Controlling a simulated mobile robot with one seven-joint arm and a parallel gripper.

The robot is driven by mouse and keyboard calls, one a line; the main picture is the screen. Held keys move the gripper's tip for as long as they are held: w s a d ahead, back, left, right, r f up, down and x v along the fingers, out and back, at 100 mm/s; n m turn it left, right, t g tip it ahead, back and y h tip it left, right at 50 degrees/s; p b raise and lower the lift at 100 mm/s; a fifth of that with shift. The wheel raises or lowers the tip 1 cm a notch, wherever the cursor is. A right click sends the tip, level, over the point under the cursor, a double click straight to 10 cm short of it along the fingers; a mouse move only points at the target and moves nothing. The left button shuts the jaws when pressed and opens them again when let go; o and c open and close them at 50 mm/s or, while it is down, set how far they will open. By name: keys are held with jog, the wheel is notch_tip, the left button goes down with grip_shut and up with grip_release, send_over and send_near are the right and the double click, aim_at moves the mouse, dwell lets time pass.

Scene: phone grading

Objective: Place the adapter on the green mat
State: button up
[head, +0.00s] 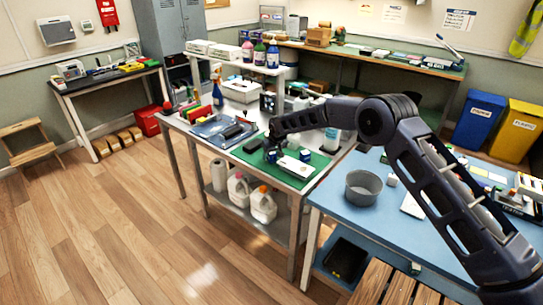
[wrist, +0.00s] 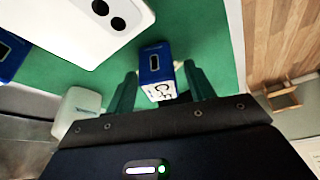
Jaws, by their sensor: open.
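A small blue-and-white box with a dark slot (wrist: 155,65), which looks like the adapter, sits on the green mat (wrist: 215,35) between my fingertips. Its white side carries black lettering. In the head view a blue box (head: 272,156) shows under my gripper (head: 274,146), partly hidden by it. In the wrist view my gripper (wrist: 162,88) is open, with one green finger on each side of the box. I cannot tell whether either finger touches it. The green mat (head: 318,163) lies on the bench in the head view.
A white phone (head: 295,167) lies close by on the mat, with another blue box (head: 305,156) beside it. A dark phone (head: 253,146) lies to the left. A pale rounded object (wrist: 76,108) stands near my left finger. A grey pot (head: 362,188) stands on the blue table.

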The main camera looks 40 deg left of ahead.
jog(key=v, duration=1.1)
jog(key=shift+s+d+r, duration=0.15)
jog(key=shift+d+r, duration=0.1)
jog(key=shift+r, duration=0.1)
